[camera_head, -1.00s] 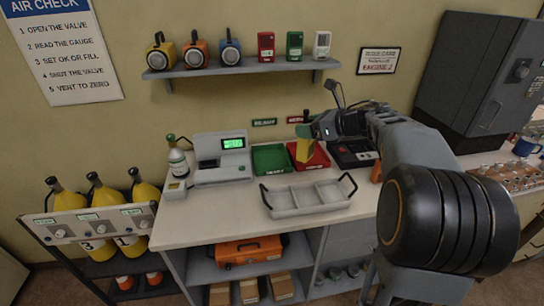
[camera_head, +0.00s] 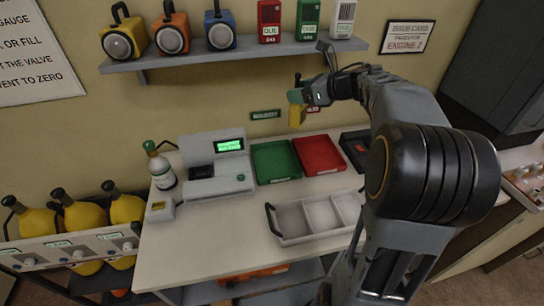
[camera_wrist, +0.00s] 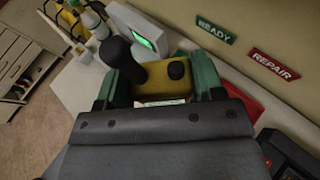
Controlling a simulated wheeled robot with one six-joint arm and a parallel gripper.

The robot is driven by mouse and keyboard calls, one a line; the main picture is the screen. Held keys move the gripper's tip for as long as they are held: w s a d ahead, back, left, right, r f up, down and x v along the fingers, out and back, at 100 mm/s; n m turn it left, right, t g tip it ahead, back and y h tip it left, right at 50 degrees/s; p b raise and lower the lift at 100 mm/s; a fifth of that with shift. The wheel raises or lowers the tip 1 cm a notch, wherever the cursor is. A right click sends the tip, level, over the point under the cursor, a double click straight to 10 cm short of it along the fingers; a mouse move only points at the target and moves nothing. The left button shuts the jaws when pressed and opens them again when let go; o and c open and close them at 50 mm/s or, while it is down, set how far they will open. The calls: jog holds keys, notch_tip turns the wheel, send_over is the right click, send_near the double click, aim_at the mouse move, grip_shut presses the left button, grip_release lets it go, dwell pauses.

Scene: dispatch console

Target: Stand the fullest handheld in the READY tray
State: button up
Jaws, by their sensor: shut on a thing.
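My gripper (camera_head: 297,97) has green fingertips and is shut on a yellow handheld (camera_head: 296,117). It holds the handheld in the air in front of the wall, above the backs of the trays. In the wrist view the handheld (camera_wrist: 155,82) sits between the green fingertips (camera_wrist: 165,85), its black antenna and a black knob facing the camera. The green tray (camera_head: 258,178) stands on the counter, by the green READY sign (camera_head: 265,114), and looks empty. The meter (camera_head: 205,185) beside it has a lit green display, too small to read.
A red tray (camera_head: 338,168) stands right of the green one, with a dark unit (camera_head: 352,150) beyond. A three-part carrier (camera_head: 290,240) lies in front. A green-topped bottle (camera_head: 160,170) stands left. The shelf (camera_head: 220,53) above holds lamps and red, green and white devices.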

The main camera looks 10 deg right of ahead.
aim_at(303, 120)
jog(key=shift+w+f+b, duration=0.4)
jog(key=shift+f+b, duration=0.15)
jog(key=shift+f, duration=0.05)
jog(key=shift+s+d+f+b, duration=0.1)
jog(key=shift+s+f+b, duration=0.45)
jog(key=shift+b, duration=0.25)
jog(key=f+b, duration=0.4)
jog(key=f, duration=0.1)
jog(key=f+b, duration=0.2)
jog(key=b, duration=0.1)
jog(key=shift+w+f, duration=0.15)
jog(key=shift+w, duration=0.1)
jog(key=shift+w+f, duration=0.1)
jog(key=shift+f, duration=0.1)
jog(key=w+a+f+p, duration=0.3)
jog(key=w+a+f, duration=0.2)
jog(key=w+f, duration=0.7)
jog(key=shift+w+a+f, duration=0.2)
jog(key=shift+w+f, duration=0.2)
jog(key=shift+f, duration=0.05)
jog(key=shift+f+b, duration=0.25)
jog(key=shift+b, duration=0.1)
